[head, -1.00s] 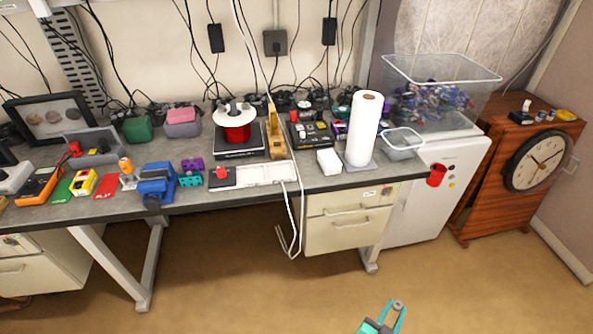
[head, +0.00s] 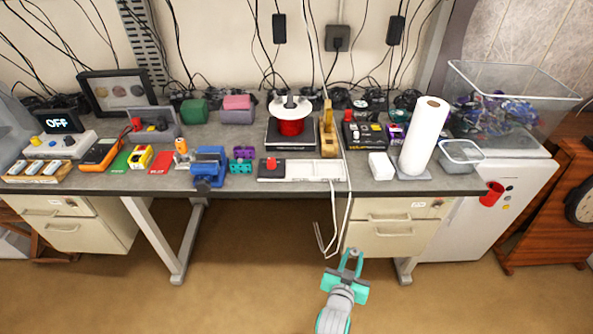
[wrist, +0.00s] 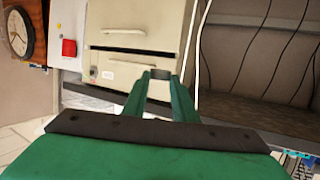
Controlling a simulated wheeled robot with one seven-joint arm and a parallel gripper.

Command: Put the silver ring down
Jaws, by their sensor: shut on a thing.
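My gripper (head: 352,261) is in front of the bench's drawer unit, low and well below the bench top. It is shut on the silver ring (head: 354,252), a small grey ring between the fingertips. In the wrist view the ring (wrist: 160,74) shows dark between the two green fingers, with the drawer fronts behind it. The ring touches nothing but the fingers.
The bench (head: 230,184) is crowded along the back. White cables hang over the front edge. Small bare patches show on the bench.

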